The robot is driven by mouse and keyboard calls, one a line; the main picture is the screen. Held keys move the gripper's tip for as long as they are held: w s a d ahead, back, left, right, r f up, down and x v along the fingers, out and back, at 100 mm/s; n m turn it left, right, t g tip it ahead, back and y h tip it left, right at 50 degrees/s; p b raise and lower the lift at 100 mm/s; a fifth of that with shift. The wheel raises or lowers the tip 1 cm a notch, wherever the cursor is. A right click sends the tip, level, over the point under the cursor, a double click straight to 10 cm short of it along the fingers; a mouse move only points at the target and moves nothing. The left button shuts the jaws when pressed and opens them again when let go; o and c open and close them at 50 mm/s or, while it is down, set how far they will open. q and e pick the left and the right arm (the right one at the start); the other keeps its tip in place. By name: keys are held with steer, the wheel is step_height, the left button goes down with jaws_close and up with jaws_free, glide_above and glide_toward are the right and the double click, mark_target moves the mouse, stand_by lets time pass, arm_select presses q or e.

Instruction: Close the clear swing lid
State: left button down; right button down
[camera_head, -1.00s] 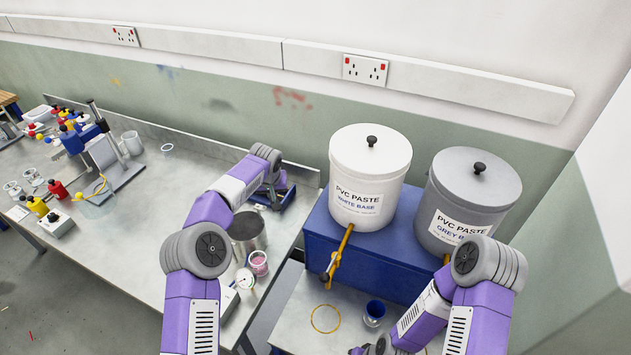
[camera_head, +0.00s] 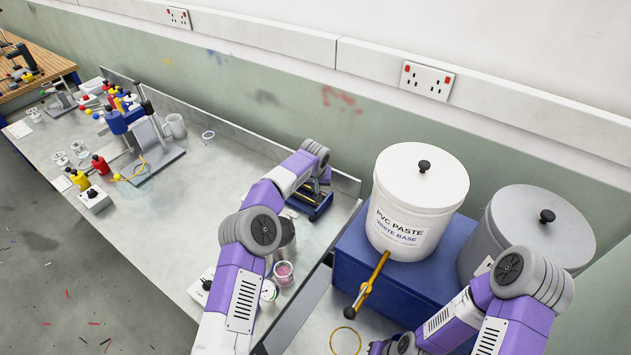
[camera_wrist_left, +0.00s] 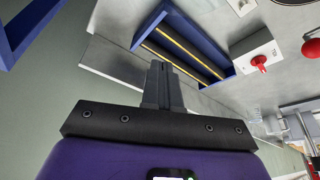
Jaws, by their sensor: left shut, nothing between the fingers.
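I cannot make out the clear swing lid for certain in either view. My left gripper shows in the wrist view (camera_wrist_left: 163,85) with its dark fingers together and nothing between them. In the head view the left arm reaches over the bench to the blue frame, and its fingertips are too small and covered to make out. The blue frame (camera_head: 308,207) lies near the bench's back right edge. In the wrist view the blue frame (camera_wrist_left: 207,66) has yellow strips and shows beyond the fingertips. My right arm is low at the right, and its gripper is out of the picture.
On the bench (camera_head: 215,185) stand a blue press-like device (camera_head: 150,140), small bottles (camera_head: 78,180), a pink-filled pot (camera_head: 283,272) and a switch box (camera_wrist_left: 252,55). White (camera_head: 420,180) and grey (camera_head: 525,232) paste tubs stand on a blue cabinet at right. The mid-bench is largely clear.

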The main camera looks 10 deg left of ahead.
steer(key=shift+w+r, duration=0.1)
steer(key=shift+w, duration=0.1)
arm_select(q)
steer(key=x, duration=0.5)
steer(key=shift+s+p, duration=0.2)
steer(key=shift+p, duration=0.15)
arm_select(e)
steer(key=shift+r, duration=0.55)
arm_select(q)
steer(key=shift+s+d+f+p, duration=0.1)
steer(key=shift+s+f+p, duration=0.2)
steer(key=shift+s, duration=0.5)
steer(key=shift+s+d+f+p, duration=0.1)
steer(key=shift+s+f+p, duration=0.15)
steer(key=shift+s, duration=0.6)
arm_select(e)
steer(key=shift+r, duration=0.3)
arm_select(q)
steer(key=shift+s, duration=0.15)
arm_select(e)
steer(key=shift+f, duration=0.2)
